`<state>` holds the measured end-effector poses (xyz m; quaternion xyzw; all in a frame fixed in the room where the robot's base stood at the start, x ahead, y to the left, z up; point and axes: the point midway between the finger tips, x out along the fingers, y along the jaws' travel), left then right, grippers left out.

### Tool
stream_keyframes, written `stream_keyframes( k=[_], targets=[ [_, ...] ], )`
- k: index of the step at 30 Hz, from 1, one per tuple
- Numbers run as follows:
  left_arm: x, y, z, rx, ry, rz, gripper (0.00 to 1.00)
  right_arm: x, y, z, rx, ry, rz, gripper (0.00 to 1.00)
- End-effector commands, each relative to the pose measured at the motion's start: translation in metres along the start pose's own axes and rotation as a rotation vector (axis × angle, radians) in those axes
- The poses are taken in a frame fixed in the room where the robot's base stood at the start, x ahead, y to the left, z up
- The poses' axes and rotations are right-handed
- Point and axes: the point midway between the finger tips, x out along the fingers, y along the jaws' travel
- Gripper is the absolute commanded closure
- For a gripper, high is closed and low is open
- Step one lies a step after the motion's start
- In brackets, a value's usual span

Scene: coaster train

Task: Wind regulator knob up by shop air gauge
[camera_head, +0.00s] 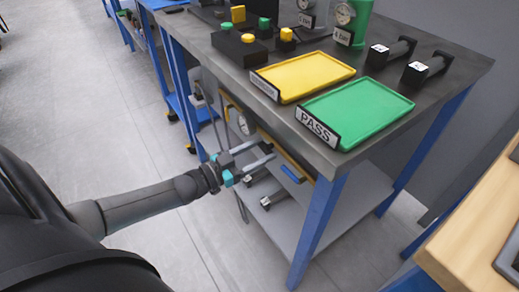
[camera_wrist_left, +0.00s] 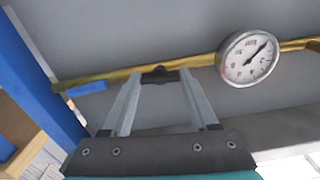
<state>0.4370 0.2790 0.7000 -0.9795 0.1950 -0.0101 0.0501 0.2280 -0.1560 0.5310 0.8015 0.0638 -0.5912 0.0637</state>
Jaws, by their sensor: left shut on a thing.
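My left gripper (camera_wrist_left: 160,76) is shut on the small black regulator knob (camera_wrist_left: 160,71) on the same pipe, one finger on each side. In the head view my left gripper (camera_head: 271,153) reaches the pipe beneath the bench top; the knob cannot be made out there. My right gripper is not in view.
A blue valve handle (camera_wrist_left: 86,88) sits on the pipe left of the knob. Above is the bench top (camera_head: 440,100) with yellow (camera_head: 305,76) and green (camera_head: 358,109) trays. A blue bench leg (camera_head: 318,228) and a lower shelf (camera_head: 275,226) are nearby. A wooden surface (camera_head: 480,215) stands at right.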

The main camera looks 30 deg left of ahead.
Motion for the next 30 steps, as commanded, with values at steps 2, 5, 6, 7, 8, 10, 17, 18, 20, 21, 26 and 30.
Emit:
stream_keyframes(
  k=[2,5,6,7,8,10,17,18,20,21,26,30],
  targets=[
    [0.000,0.000,-0.001,0.051,-0.001,-0.001,0.96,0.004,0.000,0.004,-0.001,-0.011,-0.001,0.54],
    [0.000,0.000,-0.001,0.132,-0.001,-0.002,0.96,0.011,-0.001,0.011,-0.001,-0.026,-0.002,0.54],
    [0.000,0.000,-0.002,0.168,-0.001,-0.001,0.96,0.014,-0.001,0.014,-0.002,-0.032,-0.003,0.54],
    [0.000,0.000,-0.002,0.195,0.000,-0.001,0.96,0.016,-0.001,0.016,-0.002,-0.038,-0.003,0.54],
    [0.000,0.000,-0.002,0.224,0.000,-0.001,0.96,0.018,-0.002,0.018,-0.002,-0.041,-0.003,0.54],
    [0.000,0.000,-0.002,0.291,-0.001,-0.002,0.96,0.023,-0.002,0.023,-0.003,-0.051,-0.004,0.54],
    [0.000,0.000,-0.001,0.511,-0.001,-0.001,0.96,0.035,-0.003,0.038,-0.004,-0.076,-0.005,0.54],
    [0.000,0.000,-0.001,0.548,-0.001,-0.001,0.96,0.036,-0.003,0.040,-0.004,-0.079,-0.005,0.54],
    [0.000,0.000,0.000,0.605,-0.002,-0.001,0.96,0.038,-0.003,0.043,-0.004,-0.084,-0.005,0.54],
    [0.000,0.000,0.000,0.644,-0.002,-0.001,0.96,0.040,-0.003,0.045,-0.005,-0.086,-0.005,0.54],
    [0.000,0.000,0.000,0.795,-0.002,-0.001,0.96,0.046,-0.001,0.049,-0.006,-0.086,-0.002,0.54],
    [0.000,0.001,0.000,0.928,-0.001,0.000,0.96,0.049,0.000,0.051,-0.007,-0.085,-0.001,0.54]
  ],
)
